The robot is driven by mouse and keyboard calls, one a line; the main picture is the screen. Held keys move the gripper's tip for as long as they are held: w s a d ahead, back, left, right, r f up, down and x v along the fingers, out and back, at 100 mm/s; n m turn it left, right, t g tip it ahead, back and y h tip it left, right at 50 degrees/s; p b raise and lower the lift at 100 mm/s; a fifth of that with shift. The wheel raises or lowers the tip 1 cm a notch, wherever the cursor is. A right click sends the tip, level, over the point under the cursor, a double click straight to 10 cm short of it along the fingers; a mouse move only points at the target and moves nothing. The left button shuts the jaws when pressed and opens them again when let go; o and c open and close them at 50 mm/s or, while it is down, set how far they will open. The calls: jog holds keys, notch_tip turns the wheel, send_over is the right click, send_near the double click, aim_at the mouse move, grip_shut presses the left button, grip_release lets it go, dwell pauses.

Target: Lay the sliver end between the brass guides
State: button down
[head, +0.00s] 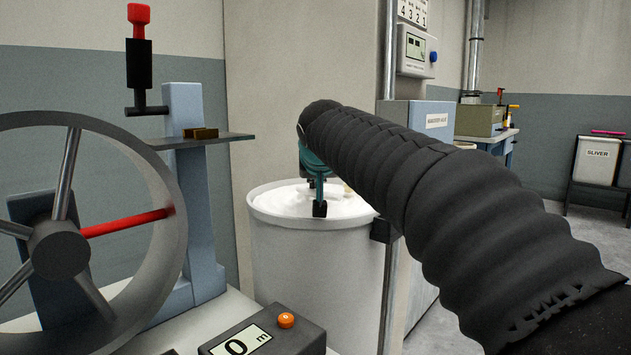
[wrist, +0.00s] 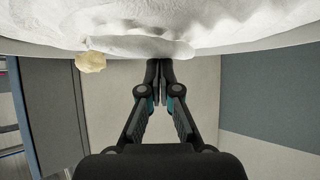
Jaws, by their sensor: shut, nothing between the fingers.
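A white can (head: 318,260) full of white sliver (head: 280,198) stands in the middle of the head view. In the wrist view a thick white sliver end (wrist: 140,47) lies by the can's rim, with a pale yellow tip (wrist: 90,62) at its left. My gripper (head: 320,208) is at the can's near rim, pointing down. In the wrist view my gripper (wrist: 159,64) is shut and empty, its fingertips close to the sliver end; I cannot tell if they touch. The brass guides (head: 200,133) sit on a thin dark plate (head: 225,138), left of the can.
A large spoked wheel (head: 170,240) with one red spoke stands at the left. A black clamp with a red knob (head: 139,50) hangs above the plate. A counter box (head: 262,335) with an orange button lies in front. Grey cabinets (head: 425,118) stand behind my arm.

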aim_at(320, 222)
jog(key=s+b, duration=0.1)
jog(key=s, duration=0.3)
jog(key=s+d+b, duration=0.1)
jog(key=s+b, duration=0.1)
jog(key=s, duration=0.2)
jog(key=s+f+b, duration=0.1)
jog(key=s+b, duration=0.1)
jog(key=s, duration=0.3)
jog(key=shift+d+f, duration=0.1)
jog(key=shift+d, duration=0.15)
jog(key=shift+w+r+p, duration=0.1)
jog(key=shift+r+p, duration=0.55)
jog(key=shift+r, duration=0.2)
